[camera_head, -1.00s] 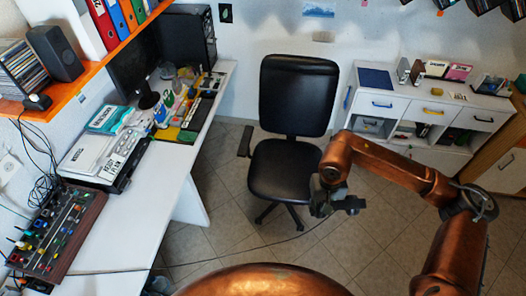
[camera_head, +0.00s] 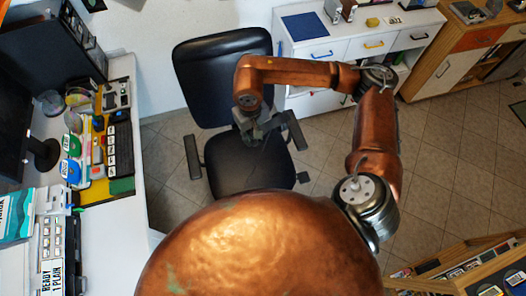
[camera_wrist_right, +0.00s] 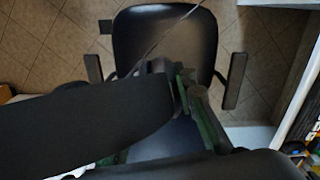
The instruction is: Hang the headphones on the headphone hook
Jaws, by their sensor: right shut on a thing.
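My right gripper (camera_head: 262,130) hangs over the black office chair in the head view. In the right wrist view the gripper (camera_wrist_right: 192,98) is shut on black headphones (camera_wrist_right: 90,122). A large dark part of them fills the lower left of that view, and a thin cable runs up over the chair seat. In the head view the headphones are too dark against the chair to make out. I cannot make out a headphone hook in any view. My left gripper is not in view.
The black chair (camera_head: 222,70) stands close ahead, between the white desk (camera_head: 115,235) on the left and a white drawer cabinet (camera_head: 335,48) behind. A wooden shelf (camera_head: 460,250) with discs is at the lower right. Tiled floor (camera_head: 445,150) is free on the right.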

